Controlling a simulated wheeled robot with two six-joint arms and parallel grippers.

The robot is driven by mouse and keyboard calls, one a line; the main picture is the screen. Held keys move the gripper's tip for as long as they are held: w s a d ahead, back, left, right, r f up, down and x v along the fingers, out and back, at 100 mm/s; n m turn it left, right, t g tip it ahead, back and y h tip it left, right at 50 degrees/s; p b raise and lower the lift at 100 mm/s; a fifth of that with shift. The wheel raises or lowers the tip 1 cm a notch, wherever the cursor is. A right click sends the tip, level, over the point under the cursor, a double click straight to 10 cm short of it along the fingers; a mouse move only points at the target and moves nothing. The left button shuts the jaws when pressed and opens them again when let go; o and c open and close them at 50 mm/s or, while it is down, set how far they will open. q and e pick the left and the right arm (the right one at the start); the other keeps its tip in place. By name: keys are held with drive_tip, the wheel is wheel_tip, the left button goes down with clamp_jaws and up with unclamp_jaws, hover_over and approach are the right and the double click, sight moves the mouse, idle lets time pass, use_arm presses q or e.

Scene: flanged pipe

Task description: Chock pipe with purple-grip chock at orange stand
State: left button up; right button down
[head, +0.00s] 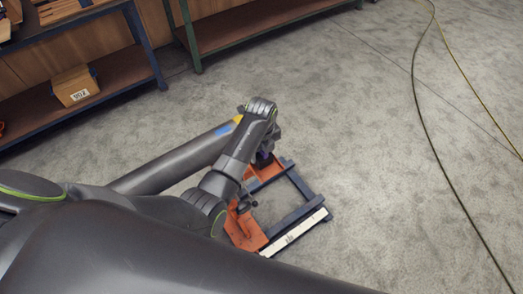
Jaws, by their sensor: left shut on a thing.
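The pipe (175,163) is a long dark grey cylinder with a blue mark and a yellow mark near its right end. It runs up to the right and passes behind my left arm. The orange stand (245,229) has orange parts on a dark blue frame on the floor, with a white labelled strip along its front. My left gripper (264,158) is at the stand's far orange part, beside the pipe's end. It is shut on the purple-grip chock (263,155), of which only a little purple shows. My wrist hides most of the chock and its contact with the pipe. My right gripper is out of view.
A blue-framed shelf (150,55) with a cardboard box (75,86) and a green-framed bench (235,22) stand at the back. The floor right of the stand is clear up to the cables.

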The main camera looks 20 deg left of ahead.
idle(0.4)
use_arm(q)
drive_tip(key=shift+w+a, duration=0.8)
drive_tip(key=shift+a, duration=0.25)
drive_tip(key=o, duration=1.2)
drive_tip(key=shift+c, duration=0.2)
drive_tip(key=shift+s+d+r, duration=0.1)
drive_tip(key=shift+d+r, duration=0.05)
drive_tip(key=shift+r, duration=1.05)
drive_tip(key=shift+s+d+r, duration=0.1)
drive_tip(key=shift+d+r, duration=0.05)
drive_tip(key=shift+r, duration=1)
drive_tip(key=shift+s+d+r, duration=0.1)
drive_tip(key=shift+r, duration=1.05)
